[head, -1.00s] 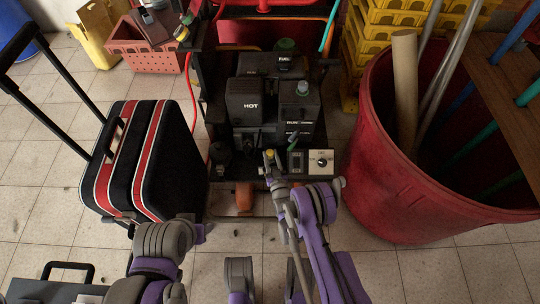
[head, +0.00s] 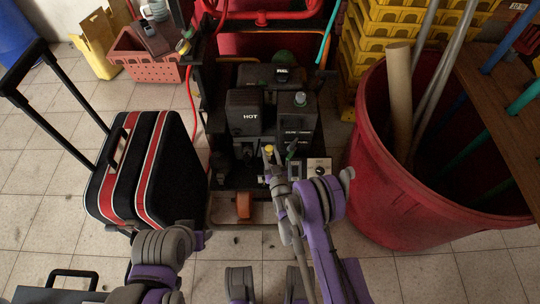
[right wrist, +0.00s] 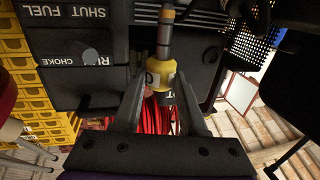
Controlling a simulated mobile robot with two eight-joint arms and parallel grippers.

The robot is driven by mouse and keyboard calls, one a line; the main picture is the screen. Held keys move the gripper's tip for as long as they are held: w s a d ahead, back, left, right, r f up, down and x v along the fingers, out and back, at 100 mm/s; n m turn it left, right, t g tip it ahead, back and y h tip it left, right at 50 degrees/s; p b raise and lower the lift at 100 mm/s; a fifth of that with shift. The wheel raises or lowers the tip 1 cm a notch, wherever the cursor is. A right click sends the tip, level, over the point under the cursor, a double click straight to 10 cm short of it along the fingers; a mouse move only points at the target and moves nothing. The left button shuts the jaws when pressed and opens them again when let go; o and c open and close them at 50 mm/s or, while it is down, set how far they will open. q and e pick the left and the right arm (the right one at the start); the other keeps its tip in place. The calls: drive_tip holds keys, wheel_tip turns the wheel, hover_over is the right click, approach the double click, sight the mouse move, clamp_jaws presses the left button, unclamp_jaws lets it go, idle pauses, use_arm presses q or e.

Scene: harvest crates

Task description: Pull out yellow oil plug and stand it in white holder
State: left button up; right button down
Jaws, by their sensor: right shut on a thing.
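My right gripper (right wrist: 160,100) is shut on the yellow oil plug (right wrist: 160,74). In the right wrist view a grey stem runs up from the plug's yellow body and ends in a small yellow part. Whether the stem is clear of the machine I cannot tell. In the head view the plug (head: 268,149) shows small at the tip of my right gripper (head: 270,160), over the front of the dark machine. A white square piece with a dark round centre (head: 319,167), perhaps the white holder, sits right of the gripper. My left gripper cannot be made out.
The dark machine (head: 244,112) marked HOT stands behind the gripper. A red bin (head: 390,205) with tubes stands close on the right. A black case with red stripes (head: 120,190) stands on the left. Yellow crates (head: 388,45) are stacked behind the bin.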

drive_tip(key=shift+r, duration=0.2)
drive_tip(key=shift+r+p, duration=1.15)
drive_tip(key=shift+r, duration=1.4)
drive_tip(key=shift+a, duration=0.1)
